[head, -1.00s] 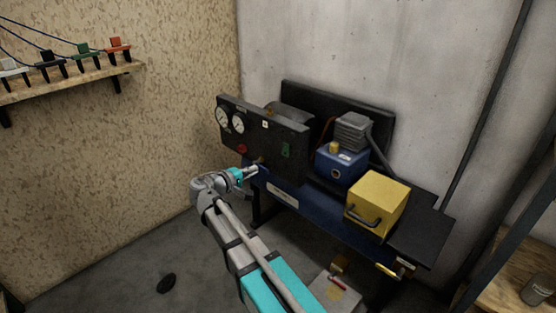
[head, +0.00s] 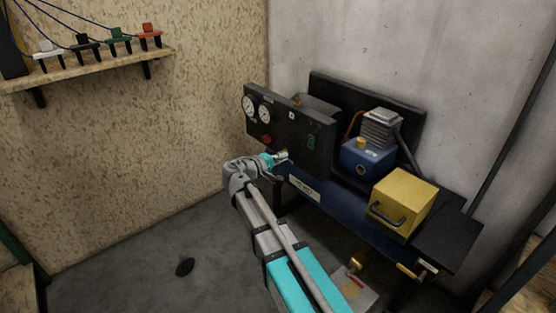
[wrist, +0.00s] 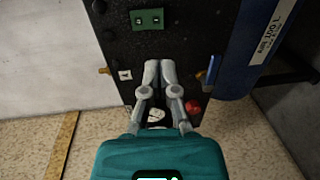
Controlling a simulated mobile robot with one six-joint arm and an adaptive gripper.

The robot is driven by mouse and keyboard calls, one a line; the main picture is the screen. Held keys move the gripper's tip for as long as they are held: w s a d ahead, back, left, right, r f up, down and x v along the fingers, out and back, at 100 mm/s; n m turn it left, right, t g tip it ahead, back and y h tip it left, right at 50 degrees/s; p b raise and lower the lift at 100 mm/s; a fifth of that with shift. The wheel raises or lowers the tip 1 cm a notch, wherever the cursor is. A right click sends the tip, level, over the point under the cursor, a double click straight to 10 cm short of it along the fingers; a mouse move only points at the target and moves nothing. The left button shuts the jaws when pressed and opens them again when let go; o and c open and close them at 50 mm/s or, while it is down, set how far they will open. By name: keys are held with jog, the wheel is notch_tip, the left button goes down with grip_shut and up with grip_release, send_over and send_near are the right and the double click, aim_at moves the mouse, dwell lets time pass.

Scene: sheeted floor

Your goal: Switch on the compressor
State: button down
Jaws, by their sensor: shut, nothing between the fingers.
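My gripper (head: 284,155) is at the panel's lower edge, below and left of the switch in the picture. In the wrist view my gripper (wrist: 158,66) is shut and empty, its tips pointing towards the panel, short of the green switch (wrist: 147,19) in the picture. The red knob (wrist: 193,107) is beside the right finger.
A yellow box with a handle (head: 403,203) sits on the bench's right part. A shelf (head: 95,72) with several coloured clamps and cables is on the left wall. A dark round thing (head: 185,267) lies on the otherwise clear floor at left.

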aim_at(310, 147)
jog(key=b+x, duration=0.1)
jog(key=x, duration=0.9)
jog(key=shift+d, duration=0.1)
jog(key=shift+w+d+f, duration=0.1)
jog(key=shift+w+d, duration=0.1)
jog(key=shift+d, duration=0.1)
jog(key=shift+d, duration=0.2)
jog(key=shift+a, duration=0.15)
jog(key=shift+s+a+f+b, duration=0.15)
jog(key=shift+s+a+b, duration=0.25)
jog(key=shift+a, duration=0.25)
jog(key=f+b+v, duration=0.1)
jog(key=f+v, duration=0.2)
jog(key=v, duration=0.9)
jog(key=shift+a, duration=0.2)
